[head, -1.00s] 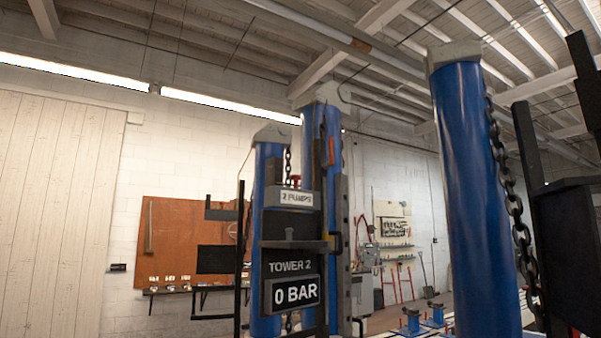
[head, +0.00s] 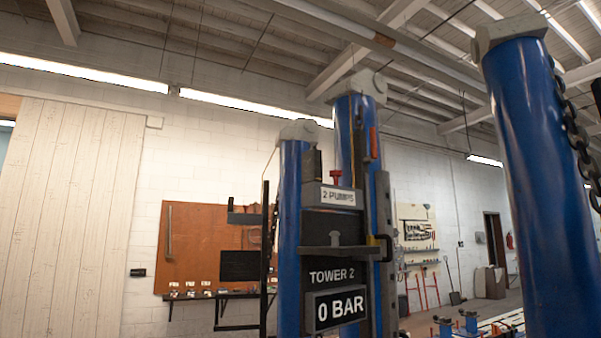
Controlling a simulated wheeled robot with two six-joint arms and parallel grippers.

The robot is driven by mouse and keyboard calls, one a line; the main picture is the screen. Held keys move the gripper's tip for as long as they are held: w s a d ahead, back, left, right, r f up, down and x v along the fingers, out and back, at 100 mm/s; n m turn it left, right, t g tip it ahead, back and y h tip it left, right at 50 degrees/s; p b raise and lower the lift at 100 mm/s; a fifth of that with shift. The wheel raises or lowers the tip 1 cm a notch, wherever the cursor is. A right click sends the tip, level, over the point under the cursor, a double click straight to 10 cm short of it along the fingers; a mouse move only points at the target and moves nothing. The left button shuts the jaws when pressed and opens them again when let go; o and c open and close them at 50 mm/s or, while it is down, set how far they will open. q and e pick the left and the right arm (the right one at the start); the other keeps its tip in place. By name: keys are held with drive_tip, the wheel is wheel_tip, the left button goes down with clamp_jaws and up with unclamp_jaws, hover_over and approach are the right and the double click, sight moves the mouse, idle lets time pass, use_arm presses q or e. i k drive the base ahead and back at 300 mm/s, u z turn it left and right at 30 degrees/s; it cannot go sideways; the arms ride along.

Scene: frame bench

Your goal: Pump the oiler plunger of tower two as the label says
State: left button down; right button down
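Tower two is a blue column (head: 348,130) in the middle of the head view, with a dark carriage marked "TOWER 2". A grey oiler box (head: 310,194) sits on it with a white label (head: 338,197) reading "2 PUMPS". A red plunger knob (head: 336,174) stands up above the box. A display (head: 340,307) below reads "0 BAR". Neither of my grippers shows in the head view, and nothing is seen touching the plunger.
Another blue column (head: 535,180) stands close at the right with a hanging chain (head: 580,145). Black forks and a thin pole (head: 264,255) stand left of tower two. A brown tool board (head: 190,235) hangs on the back wall. Blue stands (head: 468,322) are at lower right.

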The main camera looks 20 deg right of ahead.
sight(334, 174)
drive_tip(key=u, duration=0.1)
drive_tip(key=i, duration=0.65)
drive_tip(key=z, duration=0.75)
drive_tip(key=i, duration=0.6)
drive_tip(key=z, duration=0.7)
